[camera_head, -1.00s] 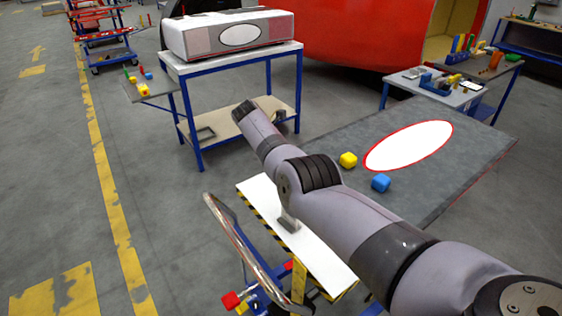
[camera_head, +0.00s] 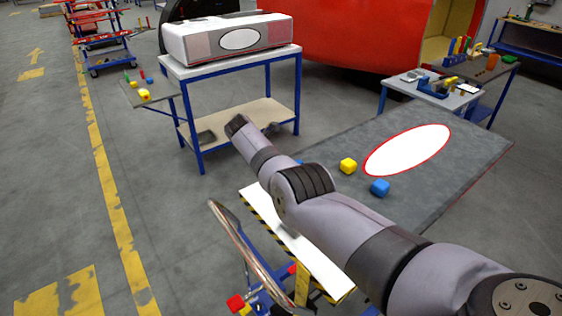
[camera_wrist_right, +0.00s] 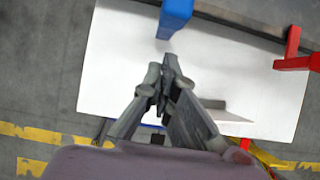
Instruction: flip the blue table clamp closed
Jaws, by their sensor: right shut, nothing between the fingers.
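In the right wrist view a blue part (camera_wrist_right: 175,14) reaches in from the top edge over a white panel (camera_wrist_right: 110,75). It may be the blue clamp, but most of it is cut off, so I cannot tell its position. My right gripper (camera_wrist_right: 162,75) is shut and empty, its tips just below the blue part in the picture; I cannot tell whether they touch. In the head view my right arm hides its gripper. My left gripper is not in view.
The white panel (camera_head: 318,268) with striped edges lies below my arm, beside a metal rail (camera_head: 245,250). A red part (camera_wrist_right: 297,58) stands at the right in the wrist view.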

